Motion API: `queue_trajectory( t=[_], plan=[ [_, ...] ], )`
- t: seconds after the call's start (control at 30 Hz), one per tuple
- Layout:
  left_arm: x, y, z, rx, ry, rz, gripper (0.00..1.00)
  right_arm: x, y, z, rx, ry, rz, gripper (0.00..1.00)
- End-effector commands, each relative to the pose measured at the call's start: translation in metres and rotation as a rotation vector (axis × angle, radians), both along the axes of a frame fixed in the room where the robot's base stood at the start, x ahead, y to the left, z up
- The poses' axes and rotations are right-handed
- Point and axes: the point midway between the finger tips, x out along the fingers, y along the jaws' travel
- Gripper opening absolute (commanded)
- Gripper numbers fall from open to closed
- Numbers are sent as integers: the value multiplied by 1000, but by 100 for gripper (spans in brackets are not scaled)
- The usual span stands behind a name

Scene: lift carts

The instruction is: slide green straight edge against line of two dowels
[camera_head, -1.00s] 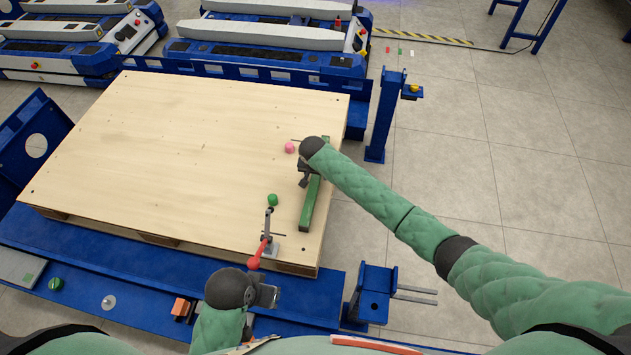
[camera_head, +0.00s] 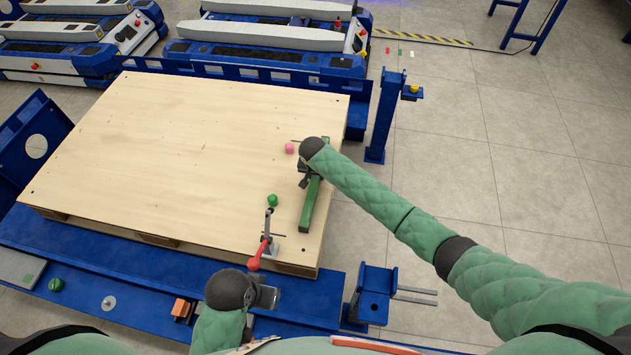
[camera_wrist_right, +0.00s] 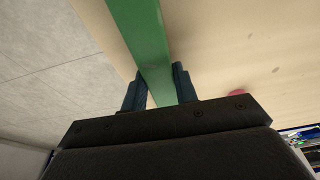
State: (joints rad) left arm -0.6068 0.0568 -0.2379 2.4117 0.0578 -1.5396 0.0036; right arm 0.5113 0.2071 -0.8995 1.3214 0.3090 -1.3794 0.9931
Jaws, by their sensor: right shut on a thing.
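The green straight edge (camera_head: 310,205) lies lengthwise near the right edge of the wooden board. My right gripper (camera_head: 304,180) is shut on it near its middle; in the right wrist view the two fingers (camera_wrist_right: 158,90) flank the green bar (camera_wrist_right: 140,35). The pink dowel (camera_head: 289,148) stands left of the bar's far part, and the green dowel (camera_head: 272,200) stands left of its near part. A gap shows between the bar and both dowels. The pink dowel also shows in the right wrist view (camera_wrist_right: 237,93). My left gripper (camera_head: 266,297) is low at the front; its fingers are unclear.
A toggle clamp with a red handle (camera_head: 257,255) stands at the board's near right corner. The wooden board (camera_head: 150,150) is otherwise mostly clear. A blue post (camera_head: 384,115) rises beyond its right edge, and a blue bracket (camera_head: 373,290) is at the front right.

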Motion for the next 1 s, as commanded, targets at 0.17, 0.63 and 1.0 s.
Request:
queue_trajectory(
  t=[0.17, 0.63, 1.0],
  plan=[
    [0, 0, 0, 0, 0, 0, 36, 1, 4, 0, 1, 0, 0, 0],
    [1, 0, 0, 1, -1, 0, 36, 3, 15, 0, 1, 0, 0, 0],
    [1, 1, 1, 0, -1, 1, 36, 5, 24, 0, 0, 0, 0, 0]
  ],
)
